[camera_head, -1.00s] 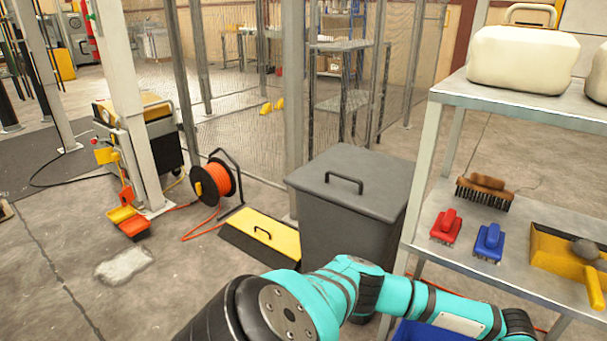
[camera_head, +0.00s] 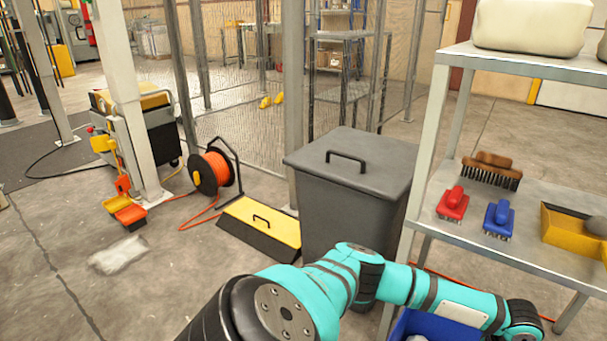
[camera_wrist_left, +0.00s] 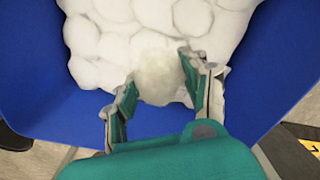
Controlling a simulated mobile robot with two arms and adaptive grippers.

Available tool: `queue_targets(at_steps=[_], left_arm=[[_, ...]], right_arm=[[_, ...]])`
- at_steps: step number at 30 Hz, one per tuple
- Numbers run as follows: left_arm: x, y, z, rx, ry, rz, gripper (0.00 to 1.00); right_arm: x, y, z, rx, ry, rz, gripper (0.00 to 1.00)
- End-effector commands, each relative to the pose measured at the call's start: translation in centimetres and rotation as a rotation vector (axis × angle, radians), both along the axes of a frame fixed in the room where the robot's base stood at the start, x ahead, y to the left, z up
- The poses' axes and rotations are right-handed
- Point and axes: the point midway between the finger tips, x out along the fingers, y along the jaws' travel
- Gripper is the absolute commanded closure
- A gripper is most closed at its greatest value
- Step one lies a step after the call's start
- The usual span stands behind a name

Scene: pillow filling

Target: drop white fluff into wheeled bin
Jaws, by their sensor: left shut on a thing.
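My left gripper (camera_wrist_left: 160,70) is shut on a tuft of white fluff (camera_wrist_left: 160,78) in the left wrist view. The tuft lies between its two fingers, over a blue bin (camera_wrist_left: 45,105) filled with rounded white fluff. In the head view a corner of the blue bin (camera_head: 405,322) shows at the bottom, below my teal arm, with some white inside. Its wheels are hidden. The left gripper is out of the head view, and my right gripper is in neither view.
A grey bin with a closed lid (camera_head: 350,205) stands beside a metal shelf (camera_head: 570,68) holding brushes and a white pillow-like block (camera_head: 530,25).

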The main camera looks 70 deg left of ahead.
Motion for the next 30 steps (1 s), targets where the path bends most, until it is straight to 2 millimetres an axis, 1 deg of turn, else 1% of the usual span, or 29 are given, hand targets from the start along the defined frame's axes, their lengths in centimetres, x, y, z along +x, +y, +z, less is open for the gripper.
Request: queue_targets(at_steps=[2,3,9,17,20,23,30], left_arm=[[0.0,0.0,0.1,0.0,0.0,0.0,0.67],[0.0,0.0,0.0,0.0,0.0,0.0,0.53],[0.0,0.0,0.0,0.0,0.0,0.0,0.27],[0.0,0.0,0.1,0.0,-0.001,0.0,0.27],[0.1,0.0,0.6,-0.002,-0.001,0.0,0.27],[0.1,0.0,2.0,-0.002,-0.003,0.001,0.27],[0.1,0.0,7.2,-0.002,-0.004,-0.001,0.27]], right_arm=[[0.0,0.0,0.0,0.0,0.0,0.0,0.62],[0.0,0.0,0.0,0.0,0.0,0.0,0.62],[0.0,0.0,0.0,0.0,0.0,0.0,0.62],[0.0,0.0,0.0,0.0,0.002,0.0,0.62],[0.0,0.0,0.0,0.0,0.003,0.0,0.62],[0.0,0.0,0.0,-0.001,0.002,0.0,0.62],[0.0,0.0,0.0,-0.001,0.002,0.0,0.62]])
